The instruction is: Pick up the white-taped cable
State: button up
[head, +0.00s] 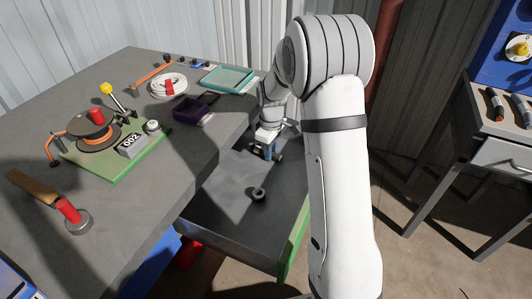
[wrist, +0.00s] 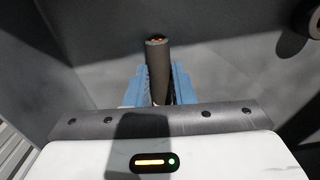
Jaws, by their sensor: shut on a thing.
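My gripper (head: 270,151) is down inside the open drawer (head: 225,222) under the workbench. In the wrist view its blue fingers (wrist: 158,84) are shut on a short dark grey cable (wrist: 158,58) with copper showing at its far end. The cable stands out between the fingers. A small pale patch shows low between the fingers, but I cannot tell whether it is white tape. A second short dark piece (head: 258,194) lies apart on the drawer floor, with a pale centre in its end; it also shows at the wrist view's right edge (wrist: 314,20).
The workbench (head: 150,215) holds a green board with a cable spool (head: 92,131), a white cable coil (head: 168,86), a purple tray (head: 194,108) and a teal tray (head: 228,79). The drawer walls surround my gripper. A side table (head: 500,150) stands at right.

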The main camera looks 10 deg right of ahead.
jog(key=shift+c, duration=1)
jog(key=shift+r, duration=0.15)
